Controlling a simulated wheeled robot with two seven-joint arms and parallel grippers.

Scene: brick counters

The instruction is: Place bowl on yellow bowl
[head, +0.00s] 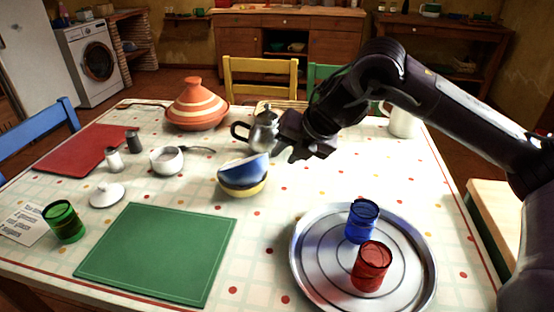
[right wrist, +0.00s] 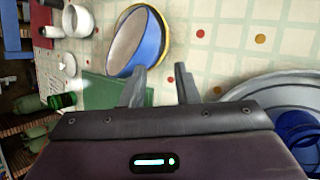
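A blue bowl (head: 246,167) with a pale inside sits tilted in the yellow bowl (head: 243,188) near the middle of the table. In the right wrist view the blue bowl (right wrist: 140,45) rests off-centre, with part of the yellow bowl (right wrist: 163,20) showing behind it. My right gripper (head: 298,155) is to the right of the bowls and a little above the table. Its two fingers (right wrist: 158,88) are apart with nothing between them, close to the blue bowl's rim but seemingly clear of it. My left gripper is not in view.
A round metal tray (head: 310,262) with a blue glass (head: 362,222) and a red glass (head: 371,267) stands at the front right. A metal teapot (head: 264,132) stands behind the bowls. A green mat (head: 155,250) lies at front left. A white sugar bowl (head: 167,160) stands left.

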